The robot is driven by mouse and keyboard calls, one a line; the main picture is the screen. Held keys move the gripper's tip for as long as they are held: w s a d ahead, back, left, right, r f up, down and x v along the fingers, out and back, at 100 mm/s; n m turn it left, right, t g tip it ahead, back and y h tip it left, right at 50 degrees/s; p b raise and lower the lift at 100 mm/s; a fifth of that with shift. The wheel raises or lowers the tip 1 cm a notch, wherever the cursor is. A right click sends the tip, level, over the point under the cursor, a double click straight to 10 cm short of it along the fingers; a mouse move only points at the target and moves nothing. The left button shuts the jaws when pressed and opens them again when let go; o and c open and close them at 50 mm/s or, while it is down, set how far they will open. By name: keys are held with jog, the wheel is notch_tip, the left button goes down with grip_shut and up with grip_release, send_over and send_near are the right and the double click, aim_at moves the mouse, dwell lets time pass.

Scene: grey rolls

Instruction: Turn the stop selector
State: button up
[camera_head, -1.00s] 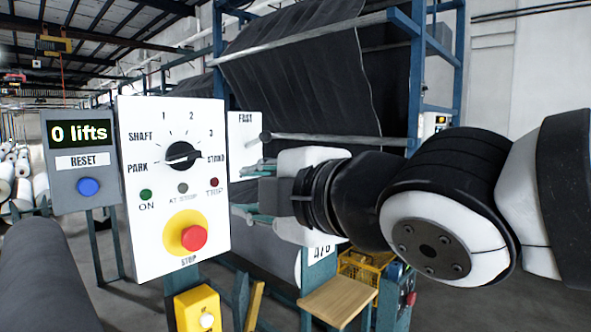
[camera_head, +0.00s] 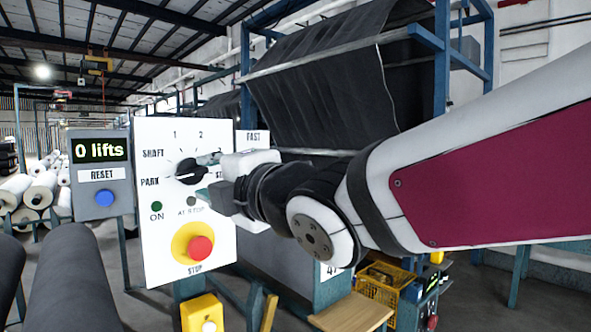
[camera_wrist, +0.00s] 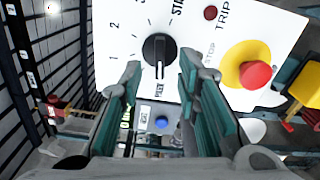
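The stop selector (camera_head: 190,171) is a black rotary knob on a white panel (camera_head: 160,225), among the labels PARK, SHAFT, 1, 2 and others. Its white mark appears to point towards PARK. In the wrist view the selector (camera_wrist: 158,52) stands just beyond the fingertips, roughly centred between them. My gripper (camera_head: 214,178) is at the panel's right side in the head view and covers the labels there. In the wrist view my gripper (camera_wrist: 160,72) is open, with teal-padded fingers apart and nothing between them. Whether a finger touches the knob is unclear.
Below the selector is a red STOP button (camera_head: 200,248) on a yellow base. A grey box (camera_head: 103,180) reading "0 lifts", with a blue RESET button (camera_head: 104,198), stands left. A yellow box (camera_head: 203,313) sits below. Dark rolls (camera_head: 70,280) lie at the lower left.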

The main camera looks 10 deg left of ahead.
aim_at(197, 173)
jog(key=shift+x, duration=2.2)
grip_shut()
